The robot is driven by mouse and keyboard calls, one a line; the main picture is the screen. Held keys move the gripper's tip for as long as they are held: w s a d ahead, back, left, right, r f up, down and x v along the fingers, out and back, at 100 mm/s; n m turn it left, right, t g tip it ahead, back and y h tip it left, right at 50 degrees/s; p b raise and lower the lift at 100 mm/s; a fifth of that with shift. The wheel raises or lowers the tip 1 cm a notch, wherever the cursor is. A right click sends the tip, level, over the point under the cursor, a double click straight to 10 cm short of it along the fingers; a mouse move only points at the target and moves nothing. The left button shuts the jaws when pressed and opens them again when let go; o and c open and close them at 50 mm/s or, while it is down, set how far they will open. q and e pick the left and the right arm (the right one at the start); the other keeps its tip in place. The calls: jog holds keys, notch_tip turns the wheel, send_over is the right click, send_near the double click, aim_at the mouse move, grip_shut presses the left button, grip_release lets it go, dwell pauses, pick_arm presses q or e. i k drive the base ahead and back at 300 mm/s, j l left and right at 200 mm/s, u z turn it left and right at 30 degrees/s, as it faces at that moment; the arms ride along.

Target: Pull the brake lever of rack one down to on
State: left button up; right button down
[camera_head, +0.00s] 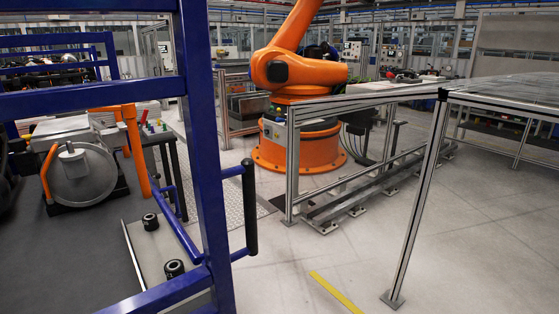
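A blue rack frame (203,130) stands close in front of me on the left, with a thick upright post and crossbars. An upright bar with a black grip (250,207) sticks out to the right of this post on blue arms. It may be the brake lever, but I see no label to confirm that. A slanting blue bar (178,226) runs down to the left of the post. I cannot tell a marked on or off position. Neither of my grippers is in view.
Left, behind the frame, are a grey drum-shaped unit (82,175) and orange brackets (137,150). An orange robot arm (297,75) stands behind a metal rail fence. A metal table leg (420,200) stands at right. Grey floor with a yellow strip (335,293) is clear between.

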aim_at(145, 114)
jog(key=i+l+z, duration=0.4)
jog(key=i+z, duration=0.4)
jog(key=i, duration=0.15)
jog(key=i+u, duration=0.4)
jog(key=i, duration=0.2)
jog(key=i+l+u, duration=0.35)
jog(key=i, duration=0.25)
jog(key=i+j+u, duration=0.15)
jog(key=i+u, duration=0.45)
jog(key=u, duration=0.2)
jog(key=i+u, duration=0.8)
jog(key=i+l+u, duration=0.1)
jog(key=i+u, duration=0.25)
jog(key=i+l, duration=0.2)
jog(key=i, duration=0.25)
jog(key=i+l, duration=0.25)
jog(key=i, duration=0.25)
jog(key=i+l+u, duration=0.1)
jog(key=i, duration=0.35)
jog(key=i+l, duration=0.35)
jog(key=i+l+u, duration=0.1)
jog(key=i+l, duration=0.15)
jog(key=i, duration=0.3)
